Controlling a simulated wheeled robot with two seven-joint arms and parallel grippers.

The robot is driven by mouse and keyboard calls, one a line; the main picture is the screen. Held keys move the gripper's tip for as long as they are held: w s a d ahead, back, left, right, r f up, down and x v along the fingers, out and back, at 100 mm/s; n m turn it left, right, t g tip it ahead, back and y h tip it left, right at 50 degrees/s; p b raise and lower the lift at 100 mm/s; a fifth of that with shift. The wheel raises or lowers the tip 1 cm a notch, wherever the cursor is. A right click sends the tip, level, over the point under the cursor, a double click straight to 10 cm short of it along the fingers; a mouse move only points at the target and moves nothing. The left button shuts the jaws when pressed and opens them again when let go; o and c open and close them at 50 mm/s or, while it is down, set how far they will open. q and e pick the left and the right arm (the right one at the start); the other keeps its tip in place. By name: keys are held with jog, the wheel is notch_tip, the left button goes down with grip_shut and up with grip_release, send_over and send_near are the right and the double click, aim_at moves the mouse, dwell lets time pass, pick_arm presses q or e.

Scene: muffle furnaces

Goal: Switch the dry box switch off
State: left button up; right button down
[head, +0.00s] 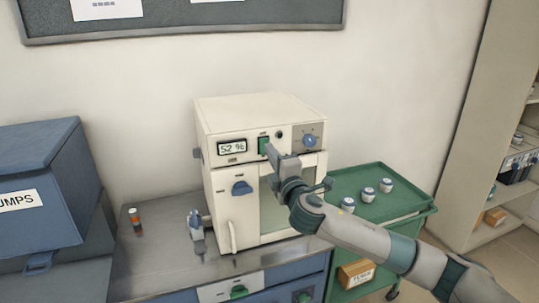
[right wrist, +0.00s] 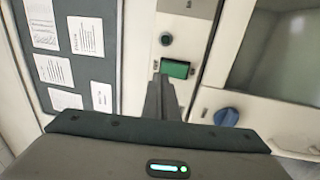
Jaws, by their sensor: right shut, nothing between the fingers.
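The dry box (head: 258,111) is a cream cabinet on the bench, with a display reading 52 %. Its green switch (head: 263,145) sits on the upper front panel, right of the display. The switch also shows in the right wrist view (right wrist: 175,69), as a green rectangle in a dark frame. My right gripper (head: 268,150) is shut and empty, with its fingertips at the switch's lower edge. In the right wrist view the fingers (right wrist: 161,82) end just below the green face; I cannot tell whether they touch it. My left gripper is not in view.
A blue knob (head: 309,140) is right of the switch, and a blue latch (head: 242,187) is on the door below. A blue PUMPS box (head: 38,190) stands left. A green cart (head: 400,205) with several small jars stands right.

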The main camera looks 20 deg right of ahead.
jog(key=s+r+b, duration=0.1)
jog(key=s+b, duration=0.2)
jog(key=s, duration=0.7)
jog(key=shift+s+d+r, duration=0.15)
jog(key=shift+d+r, duration=0.05)
dwell(0.5)
